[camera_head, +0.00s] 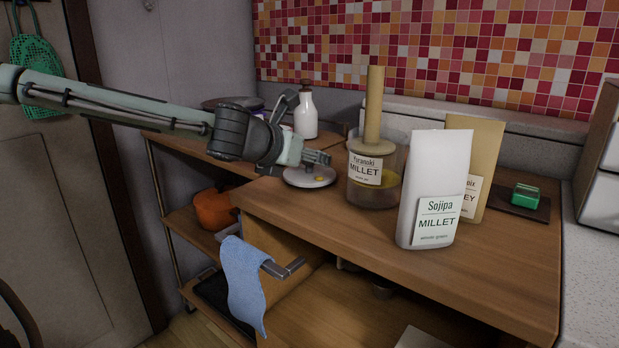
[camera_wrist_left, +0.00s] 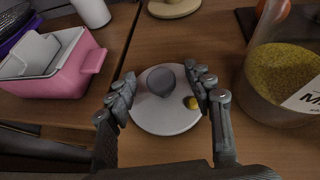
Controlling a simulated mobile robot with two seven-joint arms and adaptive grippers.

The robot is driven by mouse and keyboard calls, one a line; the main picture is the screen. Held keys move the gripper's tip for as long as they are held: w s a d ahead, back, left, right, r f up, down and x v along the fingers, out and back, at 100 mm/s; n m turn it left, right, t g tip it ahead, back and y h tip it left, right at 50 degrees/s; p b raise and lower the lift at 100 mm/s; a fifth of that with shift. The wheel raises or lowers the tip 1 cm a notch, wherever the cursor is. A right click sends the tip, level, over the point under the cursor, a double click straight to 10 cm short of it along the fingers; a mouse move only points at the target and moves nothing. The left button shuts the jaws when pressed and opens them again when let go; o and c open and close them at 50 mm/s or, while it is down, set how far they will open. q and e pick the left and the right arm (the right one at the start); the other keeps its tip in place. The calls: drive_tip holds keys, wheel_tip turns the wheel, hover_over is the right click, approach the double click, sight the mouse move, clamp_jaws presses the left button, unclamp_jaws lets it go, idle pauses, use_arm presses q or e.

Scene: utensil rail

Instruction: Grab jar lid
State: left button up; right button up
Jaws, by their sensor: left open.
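The jar lid (camera_head: 309,178) is a pale round disc lying on the wooden counter, left of the glass jar. In the left wrist view the lid (camera_wrist_left: 163,122) has a round grey knob (camera_wrist_left: 160,80) and a small yellow spot near its right edge. My left gripper (camera_head: 306,134) is open and empty above the lid. In the wrist view its fingers (camera_wrist_left: 161,82) appear on either side of the knob; contact cannot be told. My right gripper is not in view.
A white bag (camera_head: 429,170) and a tan bag (camera_head: 490,150) stand right of the jar. A white bottle (camera_head: 306,116) stands behind my gripper. A pink container (camera_wrist_left: 70,77) is at the wrist view's left. A blue cloth (camera_head: 244,279) hangs in front. The counter's front right is clear.

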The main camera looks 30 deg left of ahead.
use_arm(q)
drive_tip(key=shift+w+f, duration=0.25)
drive_tip(key=shift+w, duration=0.35)
clamp_jaws()
drive_tip(key=shift+r, duration=0.1)
